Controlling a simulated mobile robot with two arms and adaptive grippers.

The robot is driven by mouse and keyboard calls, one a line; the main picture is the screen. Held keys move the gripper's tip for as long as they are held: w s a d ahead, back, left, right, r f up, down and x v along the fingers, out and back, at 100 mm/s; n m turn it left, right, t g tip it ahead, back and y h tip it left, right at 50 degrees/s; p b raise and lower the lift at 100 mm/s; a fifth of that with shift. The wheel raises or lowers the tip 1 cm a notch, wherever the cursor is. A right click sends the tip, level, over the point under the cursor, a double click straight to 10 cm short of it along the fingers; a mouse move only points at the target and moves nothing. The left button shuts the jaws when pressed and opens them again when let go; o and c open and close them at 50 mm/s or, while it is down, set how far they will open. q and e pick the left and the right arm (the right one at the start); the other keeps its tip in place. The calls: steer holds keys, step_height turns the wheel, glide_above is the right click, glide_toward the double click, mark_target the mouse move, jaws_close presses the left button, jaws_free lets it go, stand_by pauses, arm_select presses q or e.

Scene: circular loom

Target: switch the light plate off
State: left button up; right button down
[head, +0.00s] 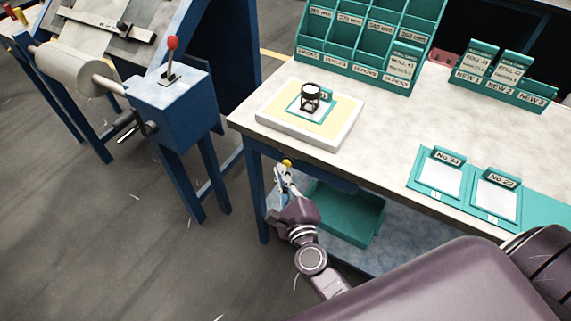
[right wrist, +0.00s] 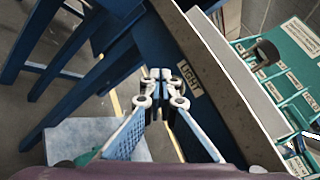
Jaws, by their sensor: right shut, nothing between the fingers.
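The light plate (head: 269,118) is a white slab with a pale yellow top on the near left corner of the workbench. A small black magnifier stand (head: 310,97) rests on it, over a green-framed card. A small yellow knob (head: 288,162) shows at the bench's front edge, below the plate. My right gripper (head: 283,172) is shut and empty, its tips just below the knob; I cannot tell whether they touch it. In the right wrist view the closed fingertips (right wrist: 160,76) are beside a "LIGHT" label (right wrist: 190,79) on the blue bench front. My left gripper is out of view.
A green bin (head: 345,212) sits under the bench, right of my right gripper. Green racks (head: 372,45) stand at the bench's back, and two numbered card holders (head: 440,175) lie at right. A blue machine with a red-knobbed lever (head: 171,60) stands at left.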

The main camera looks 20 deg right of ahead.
steer(key=shift+w+d, duration=0.3)
steer(key=shift+d, duration=0.1)
stand_by(0.4)
stand_by(0.4)
steer(key=shift+s+a, duration=0.55)
steer(key=shift+a, duration=0.15)
steer(key=s+a, duration=0.1)
steer(key=a, duration=0.1)
steer(key=s+a, duration=0.2)
steer(key=shift+b, duration=0.4)
